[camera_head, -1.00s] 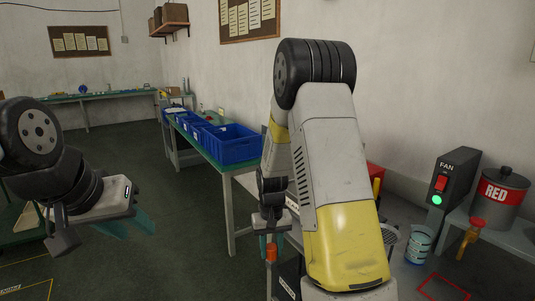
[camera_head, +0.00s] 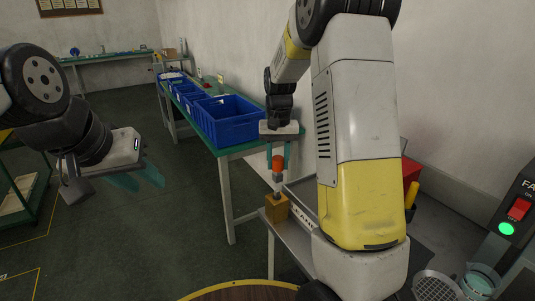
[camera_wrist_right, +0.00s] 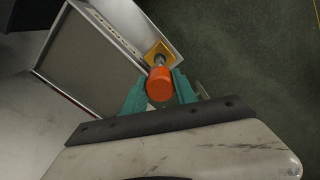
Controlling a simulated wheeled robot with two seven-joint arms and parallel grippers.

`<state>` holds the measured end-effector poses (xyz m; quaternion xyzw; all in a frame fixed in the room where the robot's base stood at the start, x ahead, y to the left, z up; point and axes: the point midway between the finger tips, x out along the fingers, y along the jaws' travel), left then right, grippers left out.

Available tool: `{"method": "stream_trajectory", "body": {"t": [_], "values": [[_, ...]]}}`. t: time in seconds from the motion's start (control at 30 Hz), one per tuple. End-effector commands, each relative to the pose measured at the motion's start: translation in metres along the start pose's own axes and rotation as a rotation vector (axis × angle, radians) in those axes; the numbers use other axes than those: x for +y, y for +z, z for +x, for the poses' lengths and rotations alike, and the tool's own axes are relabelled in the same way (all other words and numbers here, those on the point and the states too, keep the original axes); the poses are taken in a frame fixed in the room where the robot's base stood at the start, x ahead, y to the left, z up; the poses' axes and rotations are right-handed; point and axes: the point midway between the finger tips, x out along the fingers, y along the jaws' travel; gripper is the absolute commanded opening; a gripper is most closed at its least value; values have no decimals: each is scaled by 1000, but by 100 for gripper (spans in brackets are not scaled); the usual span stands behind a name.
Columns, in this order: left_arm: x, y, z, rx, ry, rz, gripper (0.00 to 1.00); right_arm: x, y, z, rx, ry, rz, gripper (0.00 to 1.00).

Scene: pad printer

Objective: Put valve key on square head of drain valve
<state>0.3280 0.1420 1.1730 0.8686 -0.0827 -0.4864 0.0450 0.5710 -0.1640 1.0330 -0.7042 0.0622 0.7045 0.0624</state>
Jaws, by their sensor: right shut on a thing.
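My right gripper (camera_head: 278,163) is shut on the orange handle of the valve key (camera_head: 278,164). The key hangs upright, its grey shaft pointing down to a yellow block (camera_head: 276,208) at the bench end. In the right wrist view the orange handle (camera_wrist_right: 160,84) sits between the teal fingers, with the shaft at the yellow block (camera_wrist_right: 159,53). I cannot tell whether the shaft is in the block or just above it. My left gripper (camera_head: 138,178) is open and empty over the floor at the left. I cannot make out the drain valve's square head now.
Blue bins (camera_head: 227,120) stand on the green table (camera_head: 228,151) behind my right gripper. The FAN switch box (camera_head: 515,213) is at the right edge, near a mesh basket (camera_head: 436,287) and a cup (camera_head: 480,281). A round wooden top (camera_head: 240,292) lies at the bottom. Open floor is left of centre.

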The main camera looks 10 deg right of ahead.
Motion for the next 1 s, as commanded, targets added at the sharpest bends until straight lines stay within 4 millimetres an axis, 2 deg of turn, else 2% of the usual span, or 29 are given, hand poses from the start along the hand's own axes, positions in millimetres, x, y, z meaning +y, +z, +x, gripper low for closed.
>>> {"method": "stream_trajectory", "body": {"t": [0.27, 0.73, 1.0], "values": [[0, 0, 0, 0, 0, 0, 36, 0, 1, 1, 0, 0, -1, 0], [0, 0, 0, 0, 0, 0, 36, 0, 1, 29, -1, 0, -1, 0], [0, 0, 0, 0, 0, 0, 36, 0, 0, 32, 0, 0, -1, 0]]}}
